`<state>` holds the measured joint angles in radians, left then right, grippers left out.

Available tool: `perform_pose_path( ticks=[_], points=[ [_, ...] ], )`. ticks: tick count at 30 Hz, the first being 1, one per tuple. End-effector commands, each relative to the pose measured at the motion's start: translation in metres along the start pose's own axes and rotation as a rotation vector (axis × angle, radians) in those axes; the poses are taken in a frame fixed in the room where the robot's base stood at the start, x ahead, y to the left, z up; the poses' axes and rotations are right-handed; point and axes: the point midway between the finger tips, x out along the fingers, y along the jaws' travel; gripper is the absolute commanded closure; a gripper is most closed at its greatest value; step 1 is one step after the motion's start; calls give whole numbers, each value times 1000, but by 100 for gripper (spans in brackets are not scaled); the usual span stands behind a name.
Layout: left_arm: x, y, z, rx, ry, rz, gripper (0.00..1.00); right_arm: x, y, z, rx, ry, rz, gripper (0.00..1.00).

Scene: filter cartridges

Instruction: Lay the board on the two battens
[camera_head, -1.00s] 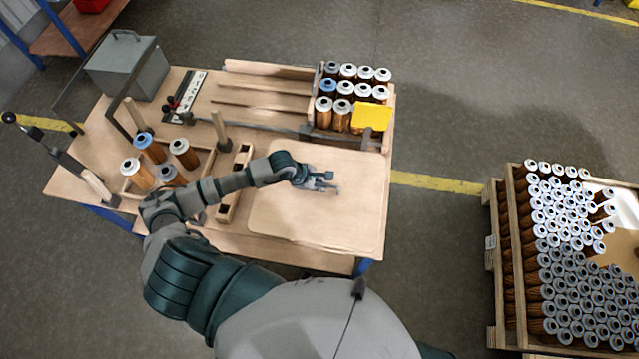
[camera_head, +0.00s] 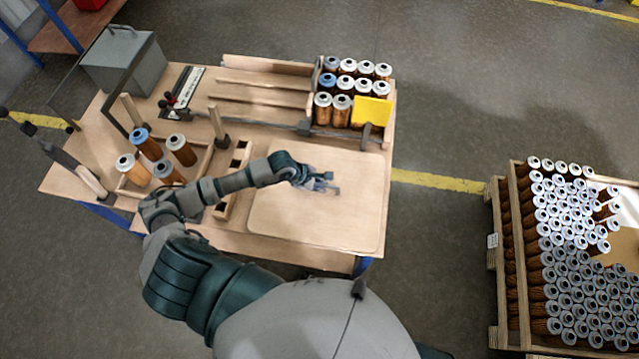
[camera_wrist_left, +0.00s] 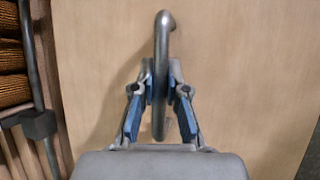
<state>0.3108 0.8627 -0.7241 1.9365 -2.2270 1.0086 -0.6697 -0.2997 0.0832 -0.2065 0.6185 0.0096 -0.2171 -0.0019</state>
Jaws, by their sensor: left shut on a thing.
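The board (camera_head: 345,225) is a pale wooden panel with rounded corners at the right front of the workbench. A bent metal handle (camera_wrist_left: 161,75) stands up from it in the left wrist view. My left gripper (camera_head: 322,182) is over the board's middle. In the left wrist view its blue-padded fingers (camera_wrist_left: 160,90) are shut on the handle. I cannot tell whether the board rests on the bench or hangs just above it. Two thin wooden strips, apparently the battens, lie behind the board: the rear batten (camera_head: 265,84) and the front batten (camera_head: 255,103). My right gripper is out of view.
A crate of cartridges (camera_head: 350,95) with a yellow card (camera_head: 371,111) stands behind the board. A dark bar (camera_head: 262,124) and a post (camera_head: 217,125) lie between board and battens. A slotted wooden block (camera_head: 235,180) is left of the board.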

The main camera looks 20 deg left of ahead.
Motion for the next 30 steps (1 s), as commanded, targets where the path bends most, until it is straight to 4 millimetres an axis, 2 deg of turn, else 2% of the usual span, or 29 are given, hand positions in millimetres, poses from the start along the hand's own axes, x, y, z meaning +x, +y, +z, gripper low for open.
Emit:
perform_pose_path(
  ticks=[2,3,6,17,20,30],
  points=[
    [2,1,0,1,-4,4,100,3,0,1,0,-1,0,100],
    [1,1,0,1,-4,4,80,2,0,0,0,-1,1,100],
    [0,1,0,0,-4,3,58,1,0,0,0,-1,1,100],
    [-3,0,-3,-1,0,-2,58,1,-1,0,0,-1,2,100],
    [-16,0,-4,0,1,-1,58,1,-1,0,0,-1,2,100],
    [-90,0,-2,2,2,1,58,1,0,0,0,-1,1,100]
  ],
)
